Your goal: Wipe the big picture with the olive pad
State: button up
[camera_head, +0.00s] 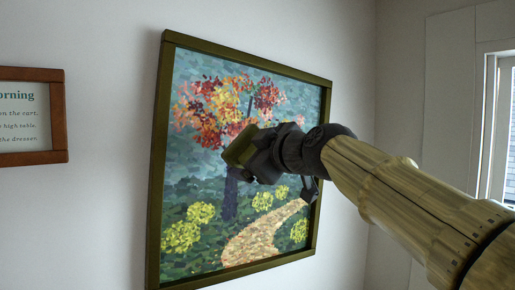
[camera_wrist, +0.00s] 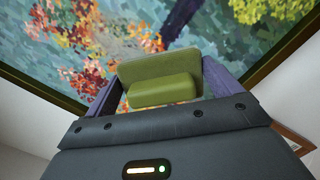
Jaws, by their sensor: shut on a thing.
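The big picture (camera_head: 190,215) hangs on the white wall in a dark olive frame and shows a tree with red and orange leaves, bushes and a path. It fills much of the wrist view (camera_wrist: 215,25). My gripper (camera_head: 253,152) is in front of the picture's middle, shut on the olive pad (camera_head: 239,147). In the wrist view the pad (camera_wrist: 162,92) sits between the two fingers (camera_wrist: 163,88), its flat face toward the picture. I cannot tell whether the pad touches the picture. My arm hides part of the picture's right side.
A smaller brown-framed sign (camera_head: 62,116) with green text hangs on the wall to the left. A window (camera_head: 497,130) is at the far right, beyond the room corner. Bare wall (camera_head: 110,120) lies between the sign and the picture.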

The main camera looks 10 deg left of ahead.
jog(key=shift+w+a+r+p, duration=0.15)
jog(key=shift+w+a+p, duration=0.4)
jog(key=shift+p, duration=0.25)
jog(key=shift+w+a+r+p, duration=0.1)
jog(key=shift+w+a+p, duration=0.25)
jog(key=shift+a+p, duration=0.4)
jog(key=shift+w+a+p, duration=0.35)
jog(key=shift+w+p, duration=0.05)
jog(key=shift+p, duration=0.3)
jog(key=shift+w+a+f, duration=0.2)
jog(key=shift+f, duration=0.05)
jog(key=shift+p+x, duration=0.95)
jog(key=shift+p, duration=0.1)
jog(key=shift+r, duration=0.1)
jog(key=shift+w+d+b, duration=1.1)
jog(key=shift+w+b, duration=0.1)
jog(key=shift+b, duration=0.1)
